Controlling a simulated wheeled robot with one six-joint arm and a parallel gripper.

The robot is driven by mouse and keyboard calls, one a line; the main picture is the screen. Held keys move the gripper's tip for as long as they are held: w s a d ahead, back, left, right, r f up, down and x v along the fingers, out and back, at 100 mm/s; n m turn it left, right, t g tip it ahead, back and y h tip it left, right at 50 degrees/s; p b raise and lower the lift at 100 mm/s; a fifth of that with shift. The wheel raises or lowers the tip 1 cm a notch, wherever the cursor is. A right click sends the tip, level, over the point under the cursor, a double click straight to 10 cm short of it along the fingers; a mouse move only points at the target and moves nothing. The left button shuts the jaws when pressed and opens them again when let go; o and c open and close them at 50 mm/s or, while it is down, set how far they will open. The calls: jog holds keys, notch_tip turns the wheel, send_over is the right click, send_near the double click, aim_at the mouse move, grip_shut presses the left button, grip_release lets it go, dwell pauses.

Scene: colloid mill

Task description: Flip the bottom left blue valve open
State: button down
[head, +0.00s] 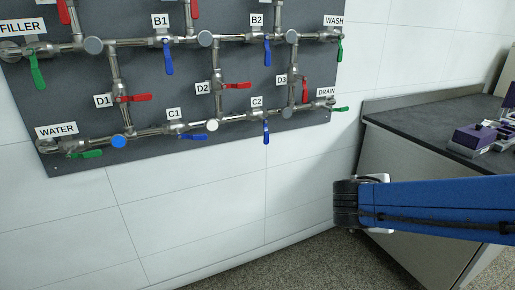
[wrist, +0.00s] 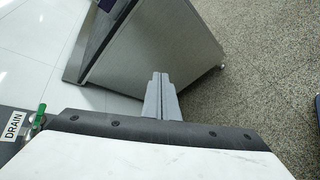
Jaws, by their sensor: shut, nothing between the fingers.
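The valve board (head: 75,110) hangs on the white tiled wall in the head view. On its bottom row, the left blue valve handle (head: 192,136), under label C1 (head: 173,114), lies nearly level and points right, roughly along its pipe. The other bottom blue handle (head: 266,132), at C2, hangs straight down. My gripper (wrist: 160,78) is shut and empty in the wrist view, above the floor beside a cabinet. In the head view my arm reaches in from the right, its end well right of and below the C1 handle, apart from the board. Its fingertips are hidden there.
Red handles D1 (head: 136,97), D2 (head: 237,86) and D3 (head: 305,91) sit above the bottom row. Green handles at WATER (head: 86,154) and DRAIN (head: 341,109) flank it. A dark-topped counter (head: 420,115) with purple devices (head: 472,138) stands right. The wall below the board is clear.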

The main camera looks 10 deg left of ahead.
aim_at(200, 137)
jog(key=w+a+r+n+t+y, duration=0.2)
jog(key=w+a+n+t, duration=0.25)
jog(key=a, duration=0.65)
jog(key=w+a+r+n+t+y, duration=0.15)
jog(key=w+a+n+t, duration=0.35)
jog(key=a, duration=0.6)
jog(key=s+a+f+n+y, duration=0.1)
jog(key=s+a+n+y, duration=0.3)
jog(key=a, duration=0.6)
jog(key=s+a+f+n+y, duration=0.1)
jog(key=s+a+n+y, duration=0.1)
jog(key=a+n+y, duration=0.65)
jog(key=s+a+f+n+y, duration=0.1)
jog(key=s+a+n+y, duration=0.15)
jog(key=a, duration=0.85)
jog(key=w+a+r+y, duration=0.1)
jog(key=w+a+r, duration=0.3)
jog(key=w+r, duration=0.2)
jog(key=shift+w+r, duration=0.15)
jog(key=shift+w, duration=1.25)
jog(key=shift+a, duration=0.1)
